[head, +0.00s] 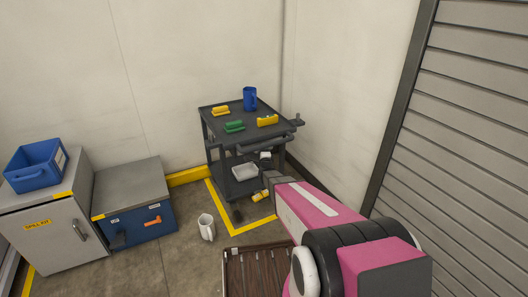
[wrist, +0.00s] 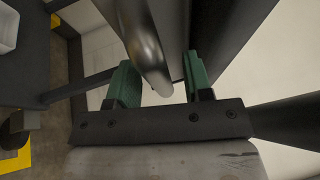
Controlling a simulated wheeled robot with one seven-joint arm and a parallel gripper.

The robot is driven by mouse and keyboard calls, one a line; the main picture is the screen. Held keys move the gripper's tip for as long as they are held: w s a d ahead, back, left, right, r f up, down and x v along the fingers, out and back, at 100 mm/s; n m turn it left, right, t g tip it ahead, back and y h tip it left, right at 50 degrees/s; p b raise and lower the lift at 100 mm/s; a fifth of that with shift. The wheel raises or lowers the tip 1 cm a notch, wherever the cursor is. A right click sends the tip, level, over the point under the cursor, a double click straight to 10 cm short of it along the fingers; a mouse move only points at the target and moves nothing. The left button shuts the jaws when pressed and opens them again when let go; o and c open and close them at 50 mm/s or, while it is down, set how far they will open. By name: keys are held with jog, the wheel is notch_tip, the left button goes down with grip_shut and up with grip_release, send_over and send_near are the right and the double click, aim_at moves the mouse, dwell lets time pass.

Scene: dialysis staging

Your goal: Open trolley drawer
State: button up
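The dark grey trolley (head: 215,150) stands in the corner with a top tray and a lower shelf. Its drawer front (head: 262,147) is below the top, and the drawer looks closed. My gripper (wrist: 160,78) is open, with green pads on both fingers. In the wrist view a shiny metal bar, seemingly the drawer handle (wrist: 148,55), lies between the fingers, nearer the left one, with a gap to the right one. I cannot tell whether the left pad touches it. In the head view my pink arm reaches to the trolley's front and hides part of it.
A blue mug (head: 250,99), yellow items and a green item (head: 235,127) sit on the trolley top. A white tray (head: 245,171) is on the lower shelf. Cabinets (head: 130,187) stand left.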

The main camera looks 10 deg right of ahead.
grip_shut()
jog(key=s+d, duration=0.3)
jog(key=s, duration=0.8)
jog(key=s+d, duration=0.4)
jog(key=s, duration=0.7)
jog(key=shift+d, duration=0.1)
jog(key=shift+o, duration=0.3)
grip_release()
